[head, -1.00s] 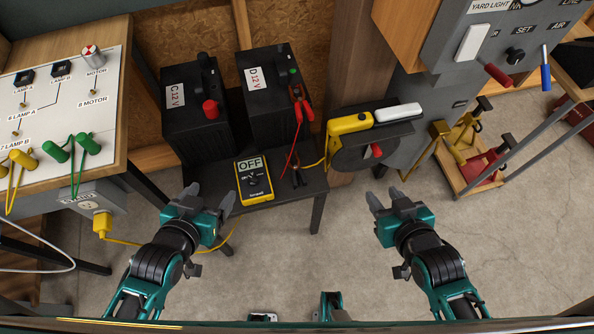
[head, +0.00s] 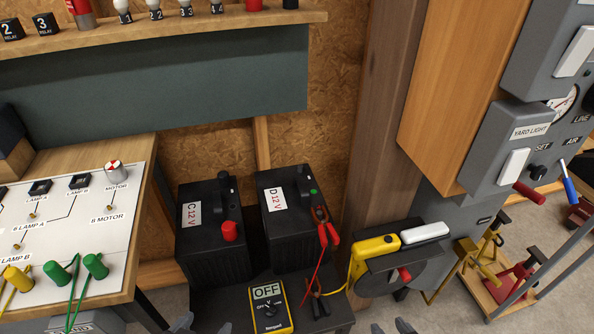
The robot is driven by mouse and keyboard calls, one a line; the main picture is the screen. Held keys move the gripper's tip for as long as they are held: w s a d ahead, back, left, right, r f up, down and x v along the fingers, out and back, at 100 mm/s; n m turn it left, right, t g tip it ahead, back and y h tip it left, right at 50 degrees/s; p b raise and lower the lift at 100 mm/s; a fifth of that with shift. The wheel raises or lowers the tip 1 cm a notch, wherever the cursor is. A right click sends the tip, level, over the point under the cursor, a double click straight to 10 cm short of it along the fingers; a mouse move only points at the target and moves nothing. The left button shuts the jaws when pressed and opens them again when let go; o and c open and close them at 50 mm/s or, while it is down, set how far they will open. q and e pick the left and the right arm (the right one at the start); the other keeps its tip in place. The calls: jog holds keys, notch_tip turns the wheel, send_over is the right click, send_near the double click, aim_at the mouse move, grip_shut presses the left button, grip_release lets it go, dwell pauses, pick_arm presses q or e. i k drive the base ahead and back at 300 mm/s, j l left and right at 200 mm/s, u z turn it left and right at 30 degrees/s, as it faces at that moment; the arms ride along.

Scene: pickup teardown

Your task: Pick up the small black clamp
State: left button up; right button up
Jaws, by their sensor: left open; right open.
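The small black clamp (head: 318,302) lies on the low black stand (head: 212,309), just right of the yellow multimeter (head: 270,307). A red lead comes down near it from the red clamp (head: 324,225) on battery D (head: 285,245). My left gripper (head: 165,316) shows only its fingertips at the bottom edge, left of the stand; it is open and apart from the clamp. My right gripper (head: 390,328) shows only its fingertips at the bottom edge, right of the stand; it is open and apart from the clamp.
Battery C (head: 212,250) stands left of battery D at the back of the stand. A yellow device with a reel (head: 375,245) is mounted right of the stand. The lamp panel bench (head: 70,225) is at left. A shelf (head: 170,30) crosses above.

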aim_at(316, 297)
jog(key=k+j+u, duration=0.1)
jog(key=k+u, duration=0.2)
jog(key=k, duration=0.35)
jog(key=l+u, duration=0.2)
jog(key=u, duration=1.05)
jog(key=k+l, duration=0.1)
jog(key=l, duration=0.8)
jog(key=k, duration=0.05)
